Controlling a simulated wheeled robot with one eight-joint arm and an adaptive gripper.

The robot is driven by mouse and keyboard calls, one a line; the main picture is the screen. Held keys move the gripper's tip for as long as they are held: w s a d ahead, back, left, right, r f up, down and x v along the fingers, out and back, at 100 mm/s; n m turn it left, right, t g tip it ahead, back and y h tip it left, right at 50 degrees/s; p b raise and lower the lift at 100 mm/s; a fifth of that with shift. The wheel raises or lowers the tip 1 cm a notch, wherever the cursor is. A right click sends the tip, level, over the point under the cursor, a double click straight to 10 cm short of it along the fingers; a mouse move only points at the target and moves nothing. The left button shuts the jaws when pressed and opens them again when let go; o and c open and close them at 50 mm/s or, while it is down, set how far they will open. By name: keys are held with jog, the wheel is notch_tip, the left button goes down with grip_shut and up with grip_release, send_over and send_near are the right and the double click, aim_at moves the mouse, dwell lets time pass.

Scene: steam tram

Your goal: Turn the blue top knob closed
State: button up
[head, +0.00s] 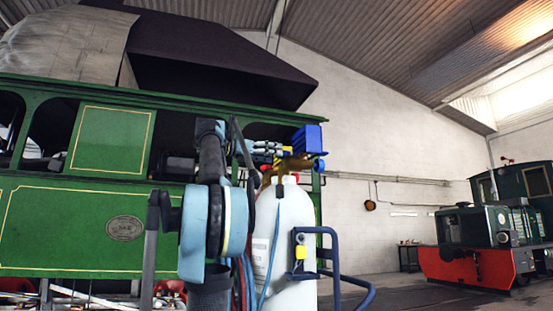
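A white gas cylinder (287,235) stands upright at the picture's lower middle with a brass valve (287,167) on top. A blue ribbed block, which looks like the blue top knob (309,139), sits above and to the right of the valve. A smaller blue round part (319,165) is just below it. My gripper (281,149) comes in from the left at the height of the knob's lower part. Its tips overlap the valve top and a yellow part in the picture. I cannot tell whether they touch the knob or are open.
A blue tubular frame (334,262) rises at the cylinder's right side, and blue and red hoses hang on its left. A green tram (110,140) stands behind my arm. A dark green and red locomotive (490,240) stands far right. Some floor is clear between.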

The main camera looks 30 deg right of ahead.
aim_at(279, 158)
jog(key=shift+s+d, duration=0.2)
jog(key=shift+d, duration=1.4)
jog(key=shift+c, duration=0.4)
jog(key=c, duration=1)
